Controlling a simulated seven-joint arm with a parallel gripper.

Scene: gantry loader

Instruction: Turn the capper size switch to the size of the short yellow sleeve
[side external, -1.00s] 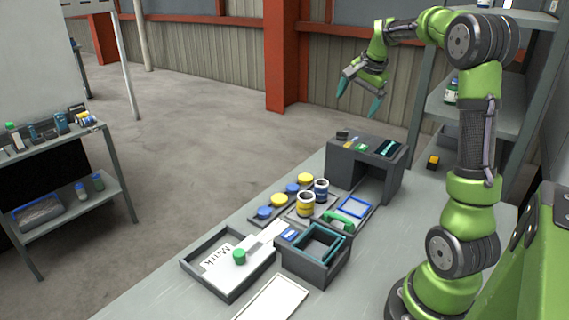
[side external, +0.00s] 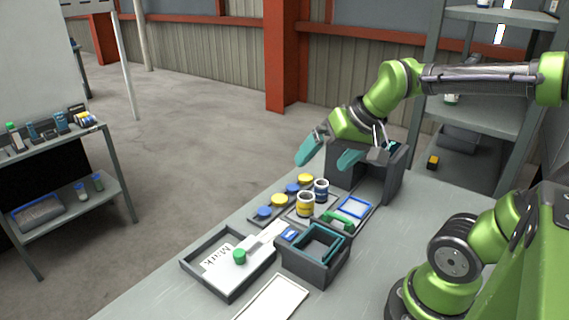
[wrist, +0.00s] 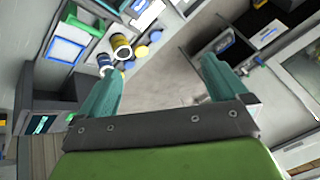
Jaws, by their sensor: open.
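The capper (side external: 393,182) is a dark grey box-like stand at the back of the table. My gripper (side external: 321,165) is open and empty in front of its top and hides most of the top, so I cannot see the size switch or its setting. In the wrist view, the open fingers (wrist: 160,70) have nothing between them, and the capper's lit display (wrist: 40,124) shows at the lower left. A short yellow-banded cylinder (side external: 306,205) stands on the table beside a blue-banded one (side external: 322,190). The yellow one also shows in the wrist view (wrist: 121,44).
Yellow and blue caps (side external: 279,200) sit in a row left of the cylinders. A blue-framed pad (side external: 354,208) and a green handle-like item lie to their right. A dark open box (side external: 311,270) and a tray (side external: 218,284) with a "Mark" card stand nearer.

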